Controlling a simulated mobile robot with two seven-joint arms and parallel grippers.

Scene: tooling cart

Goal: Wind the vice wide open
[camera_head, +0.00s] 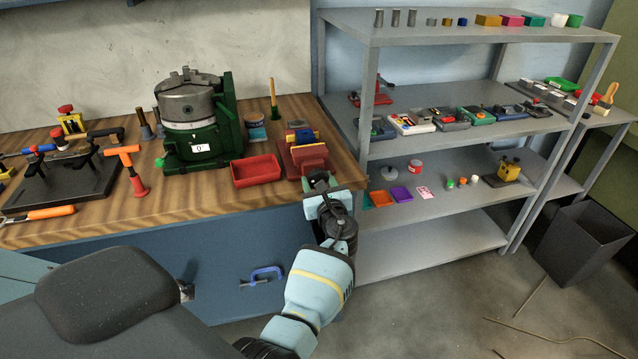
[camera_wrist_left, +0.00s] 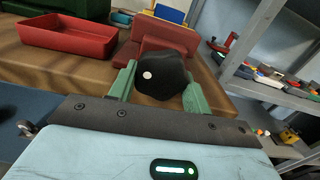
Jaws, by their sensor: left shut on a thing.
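The red vice (camera_head: 308,158) sits at the right front corner of the wooden bench; it also shows in the wrist view (camera_wrist_left: 158,42). A blue piece (camera_head: 303,136) with a yellow part next to it shows at the top of the vice. A black lobed knob (camera_wrist_left: 165,78) with a white dot is on the vice's near side. My left gripper (camera_head: 319,184) reaches up to the vice's front, and its green fingers are shut on the black knob, one on each side. In the head view the gripper hides the knob. My right gripper is not seen.
A red tray (camera_head: 256,170) stands just left of the vice. A green rotary table with a grey chuck (camera_head: 188,103) is behind the tray. A grey shelf rack (camera_head: 455,147) with many small items stands close on the right. The floor in front of the bench is mostly clear.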

